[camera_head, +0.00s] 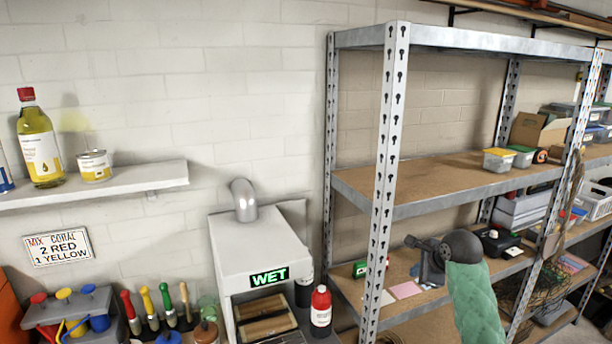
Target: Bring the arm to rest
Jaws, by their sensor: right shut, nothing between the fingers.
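My right arm (472,300), with a green padded sleeve and a dark wrist, reaches up from the lower right in the head view. Its dark gripper (412,243) points left, in front of the metal shelving unit (393,120). The gripper is shut and holds nothing. It appears apart from the shelf's front post. My left gripper is not in view.
A white cabinet with a lit WET sign (268,277) stands left of the shelving. A red bottle (321,306) stands beside it. Several coloured-handled tools (146,304) stand at lower left. A wall shelf (100,190) holds an oil bottle (38,140) and a can (94,165).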

